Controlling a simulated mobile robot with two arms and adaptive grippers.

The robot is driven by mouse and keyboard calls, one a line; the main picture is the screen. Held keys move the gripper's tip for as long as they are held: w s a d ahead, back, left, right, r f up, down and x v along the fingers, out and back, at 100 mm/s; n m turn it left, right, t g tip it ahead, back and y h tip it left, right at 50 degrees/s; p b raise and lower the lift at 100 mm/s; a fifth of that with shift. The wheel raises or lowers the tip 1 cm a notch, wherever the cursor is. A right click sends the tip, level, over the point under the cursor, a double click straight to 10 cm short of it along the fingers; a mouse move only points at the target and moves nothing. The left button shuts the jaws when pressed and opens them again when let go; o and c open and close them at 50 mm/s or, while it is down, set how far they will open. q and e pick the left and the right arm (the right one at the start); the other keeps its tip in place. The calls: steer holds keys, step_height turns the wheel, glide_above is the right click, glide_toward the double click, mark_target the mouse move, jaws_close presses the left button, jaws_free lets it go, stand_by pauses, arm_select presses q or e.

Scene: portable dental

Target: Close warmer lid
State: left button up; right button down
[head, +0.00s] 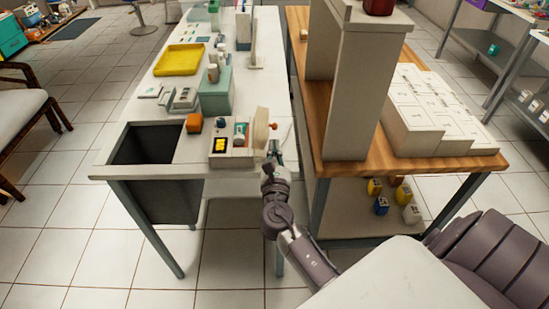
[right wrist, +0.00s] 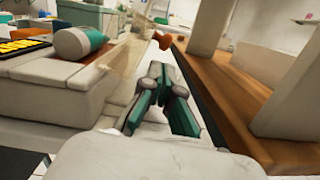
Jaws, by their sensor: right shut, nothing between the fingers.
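The warmer (head: 232,161) is a low beige box near the front right corner of the white table. It holds a cylinder with a green band (head: 240,131) and a dark tray of yellow pieces (head: 220,146). Its pale lid (head: 261,129) stands up, open, at the right side, with an orange knob (head: 273,126) facing right. My right gripper (head: 274,148) is shut and empty, just in front of the lid, right of the box. In the right wrist view its fingers (right wrist: 172,92) point forward, with the warmer (right wrist: 55,88) at left. My left gripper is out of view.
A wooden table (head: 430,165) with a tall beige panel (head: 350,95) stands close on the right, leaving a narrow gap. A dark open bin (head: 145,148) is at front left.

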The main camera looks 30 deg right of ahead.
steer(key=shift+x, duration=1.6)
